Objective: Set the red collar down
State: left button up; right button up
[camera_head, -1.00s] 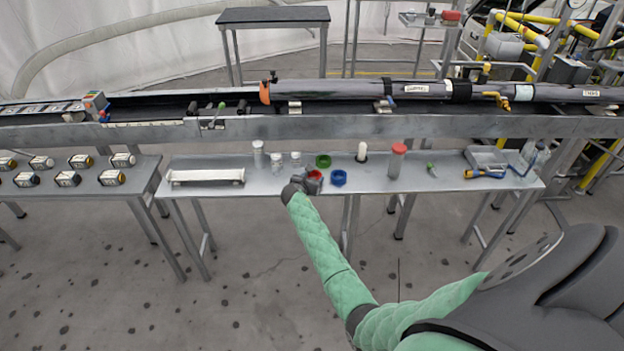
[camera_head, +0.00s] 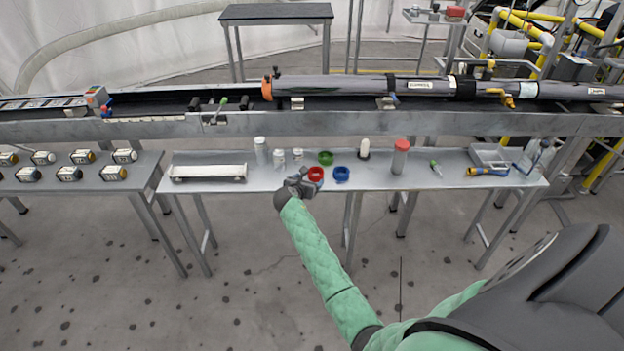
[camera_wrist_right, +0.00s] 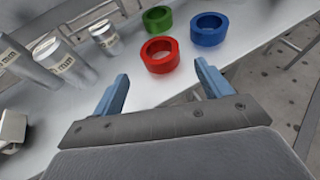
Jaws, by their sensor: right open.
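The red collar (camera_head: 316,174) sits on the metal table, apart from my right gripper. It is a short open ring, and in the right wrist view the collar (camera_wrist_right: 160,56) lies flat beyond the gap between the fingers. My right gripper (camera_head: 300,181) is open and empty, just left of and nearer than the collar in the head view. Its two blue fingers stand wide apart in the right wrist view (camera_wrist_right: 160,88). My left gripper is not in view.
A green collar (camera_head: 325,158) and a blue collar (camera_head: 341,174) stand close beside the red one. Labelled canisters (camera_head: 279,159) are to the left, with a white tray (camera_head: 208,173). A red-capped cylinder (camera_head: 399,158) stands right. The table (camera_head: 240,191) front edge is close.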

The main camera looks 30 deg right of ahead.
jog(key=s+a+f+m+g+y, duration=0.1)
jog(key=s+a+f+m+y, duration=0.3)
jog(key=s+a+f, duration=0.55)
jog(key=s+a+f+m+g+y, duration=0.2)
jog(key=s+a+f+m, duration=0.4)
jog(key=s+f, duration=0.6)
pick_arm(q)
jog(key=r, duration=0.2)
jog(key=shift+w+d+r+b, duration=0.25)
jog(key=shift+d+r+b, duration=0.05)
pick_arm(e)
jog(key=s+a+f+m+g+y, duration=0.1)
jog(key=s+a+f+m+y, duration=0.1)
jog(key=s, duration=0.8)
jog(key=s+a+f+m+g+y, duration=0.1)
jog(key=s+a+f+m+y, duration=0.1)
jog(key=s+a+f+m, duration=0.2)
jog(key=s+a+f+m+g+y, duration=0.1)
jog(key=s+a+f+m, duration=0.3)
jog(key=s, duration=1.2)
jog(key=a+m, duration=0.3)
jog(key=a, duration=0.1)
jog(key=shift+s+a+g+y, duration=0.15)
jog(key=shift+a+g+y, duration=0.25)
jog(key=shift+f, duration=0.1)
